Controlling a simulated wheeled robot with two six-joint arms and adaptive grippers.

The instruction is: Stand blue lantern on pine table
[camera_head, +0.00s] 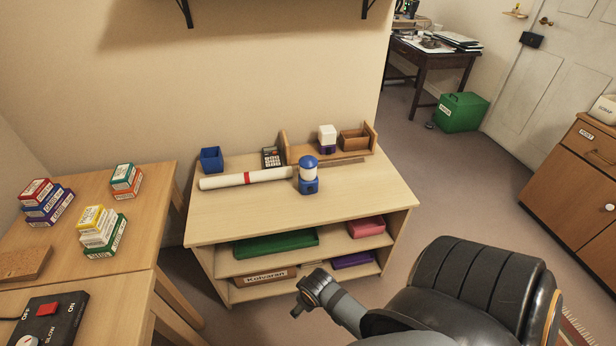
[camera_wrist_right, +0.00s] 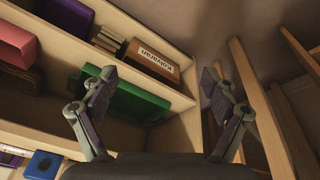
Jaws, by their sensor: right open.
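The blue lantern (camera_head: 308,176), with a blue domed cap, whitish middle and blue base, stands upright on top of the low light-wood shelf unit (camera_head: 350,205), beside a white roll. A light-wood table (camera_head: 150,215) stands left of the unit; I cannot tell which of the two is called the pine table. My right gripper (camera_head: 308,298) is low in front of the unit, apart from the lantern. In the right wrist view the right gripper (camera_wrist_right: 160,110) is open and empty, facing the shelves. My left gripper is not in view.
Box stacks (camera_head: 102,230) and a switch box (camera_head: 50,320) occupy the left table. A black chair (camera_head: 470,295) stands at the front right.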

